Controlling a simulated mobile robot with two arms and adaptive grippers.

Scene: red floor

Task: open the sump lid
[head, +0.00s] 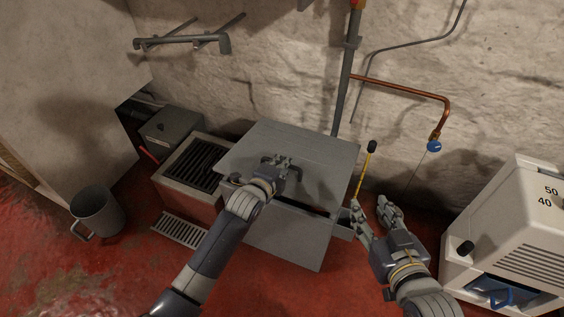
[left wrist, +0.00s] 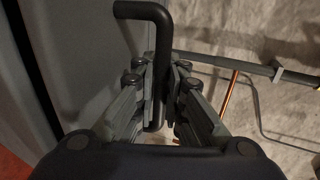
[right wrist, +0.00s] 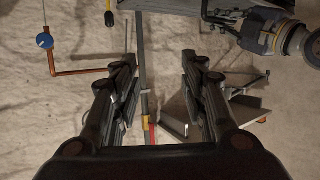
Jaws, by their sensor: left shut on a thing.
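The sump is a grey box (head: 285,240) on the floor in the middle of the head view, with a flat grey lid (head: 310,150) on top. A dark gap shows under the lid's front edge at the right, so the lid looks slightly raised there. My left gripper (head: 277,166) is over the lid. In the left wrist view, my left gripper (left wrist: 157,85) is shut on a dark bent bar handle (left wrist: 150,12). My right gripper (head: 375,208) is open and empty, just right of the box; its spread fingers also show in the right wrist view (right wrist: 163,85).
A white machine (head: 510,225) stands at the right. A yellow rod with a black top (head: 369,165) and a copper pipe (head: 410,92) with a blue valve (head: 434,146) are behind my right gripper. A grate (head: 195,163) and a grey bucket (head: 97,212) are at the left.

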